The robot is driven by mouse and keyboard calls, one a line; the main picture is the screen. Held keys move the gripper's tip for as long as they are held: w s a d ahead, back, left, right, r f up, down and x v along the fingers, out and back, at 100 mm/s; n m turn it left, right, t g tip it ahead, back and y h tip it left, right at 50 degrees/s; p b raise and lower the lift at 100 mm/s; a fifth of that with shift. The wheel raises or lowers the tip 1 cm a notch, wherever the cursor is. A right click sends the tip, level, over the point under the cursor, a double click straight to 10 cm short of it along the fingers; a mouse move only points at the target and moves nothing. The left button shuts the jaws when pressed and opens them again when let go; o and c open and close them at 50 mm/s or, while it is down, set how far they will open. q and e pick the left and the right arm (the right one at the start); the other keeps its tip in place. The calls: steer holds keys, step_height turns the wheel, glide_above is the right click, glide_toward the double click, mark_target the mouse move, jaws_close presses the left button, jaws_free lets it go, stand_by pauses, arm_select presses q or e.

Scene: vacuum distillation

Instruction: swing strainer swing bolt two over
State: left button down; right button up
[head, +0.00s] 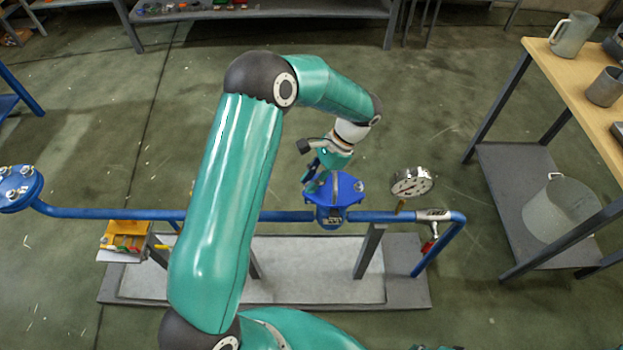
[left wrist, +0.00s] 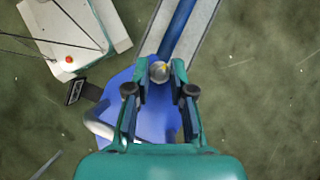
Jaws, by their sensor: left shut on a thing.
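The blue strainer (head: 333,192) sits on the blue pipe in the middle of the head view, with its lid facing up. Its blue body also shows below my gripper in the left wrist view (left wrist: 118,92). My left gripper (head: 318,178) reaches down to the strainer's left rear side. In the left wrist view its fingers (left wrist: 160,76) are closed around a small swing bolt with a round metallic end (left wrist: 159,71). Which numbered bolt this is cannot be told. The arm and fingers hide part of the strainer. My right gripper is not in view.
A pressure gauge (head: 411,182) stands on the pipe just right of the strainer, and a red-handled valve (head: 430,240) is beyond it. A blue flanged vessel (head: 18,187) is at far left. A wooden-topped table (head: 590,85) stands at right. Open floor lies behind the pipe.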

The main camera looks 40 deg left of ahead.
arm_select(q)
steer(key=shift+w, duration=0.15)
steer(key=c, duration=1.2)
jaws_free()
steer(key=shift+c, duration=0.2)
steer(key=v, duration=1.2)
